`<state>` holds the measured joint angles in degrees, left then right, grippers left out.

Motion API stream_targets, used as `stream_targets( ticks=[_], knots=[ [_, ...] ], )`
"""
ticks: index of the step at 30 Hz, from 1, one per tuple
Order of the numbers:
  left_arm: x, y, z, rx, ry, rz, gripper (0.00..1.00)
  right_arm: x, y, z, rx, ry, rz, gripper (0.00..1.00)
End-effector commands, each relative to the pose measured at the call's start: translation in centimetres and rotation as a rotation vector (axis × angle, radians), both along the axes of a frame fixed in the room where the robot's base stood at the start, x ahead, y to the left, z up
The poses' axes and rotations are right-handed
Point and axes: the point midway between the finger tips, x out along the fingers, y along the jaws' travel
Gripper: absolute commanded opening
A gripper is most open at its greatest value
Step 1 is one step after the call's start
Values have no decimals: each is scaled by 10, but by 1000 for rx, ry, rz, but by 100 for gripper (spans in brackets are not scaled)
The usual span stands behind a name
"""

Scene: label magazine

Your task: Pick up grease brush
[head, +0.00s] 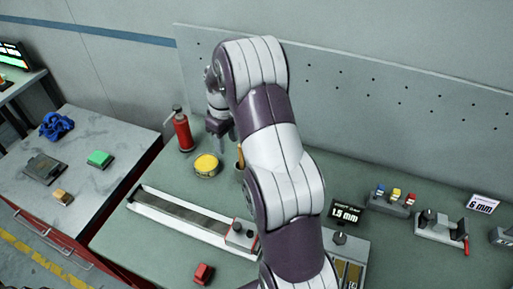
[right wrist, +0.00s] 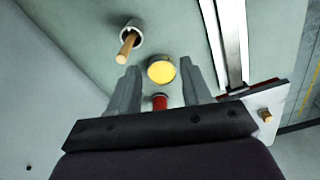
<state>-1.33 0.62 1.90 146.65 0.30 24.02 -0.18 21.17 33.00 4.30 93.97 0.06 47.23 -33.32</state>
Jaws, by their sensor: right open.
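The grease brush shows as a wooden handle (right wrist: 128,45) standing tilted in a small grey cup (right wrist: 137,25) in the right wrist view. In the head view only a little of the brush handle (head: 240,157) shows beside my right arm, which hides much of the cup. My right gripper (head: 220,134) is open and empty above the bench, up and left of the brush in the head view. In the right wrist view its two fingers (right wrist: 160,78) point toward the bench, with the brush outside them, beyond the left finger.
The pegboard wall (head: 350,90) rises behind. A side bench (head: 100,185) holds a green block (head: 100,158).

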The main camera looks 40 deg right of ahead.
Motion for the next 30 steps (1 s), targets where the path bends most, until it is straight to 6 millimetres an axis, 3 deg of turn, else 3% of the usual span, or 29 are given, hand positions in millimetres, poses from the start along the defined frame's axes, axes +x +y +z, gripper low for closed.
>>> stream_targets(
  ticks=[1,3,6,9,10,11,17,23,25,30],
  knots=[
    [0,0,18,0,1,0,43,9,-27,9,3,11,13,48],
    [0,0,24,0,1,0,43,17,-55,7,7,21,41,48],
    [0,0,14,0,0,0,43,20,-75,-9,10,29,64,48],
    [0,0,-12,0,2,0,43,21,-78,-38,10,29,69,48],
    [-1,0,5,0,4,0,43,20,-77,-33,12,32,69,48],
    [-1,0,10,0,4,0,43,20,-77,-37,12,32,69,48],
    [0,0,22,0,1,0,43,22,-76,-69,10,28,69,48],
    [0,0,56,0,1,0,43,23,-69,-97,10,29,71,48],
    [0,0,56,0,0,0,43,23,-69,-113,9,28,70,48],
    [0,0,56,0,1,0,43,24,-70,-125,8,25,69,48]
  ],
)
